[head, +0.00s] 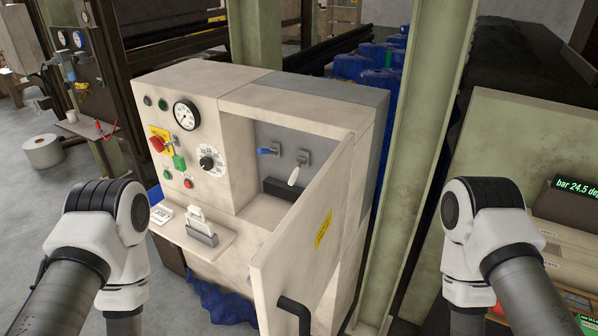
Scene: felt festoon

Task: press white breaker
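The white breaker (294,176) is a small lever with a white handle that points down. It sits on the grey back panel inside the cabinet (180,75). A blue-handled breaker (265,151) is to its left on the same panel, its handle pointing left. The cabinet door (305,235) stands open towards me, with a yellow label on it. Both my arms show at the left and right sides of the picture, but neither gripper is in view.
Left of the breakers are a gauge (186,114), a red switch (157,144) and a dial (208,158). A black handle (294,311) juts from the open door. A green post (420,150) stands right of the cabinet. The opening before the breakers is clear.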

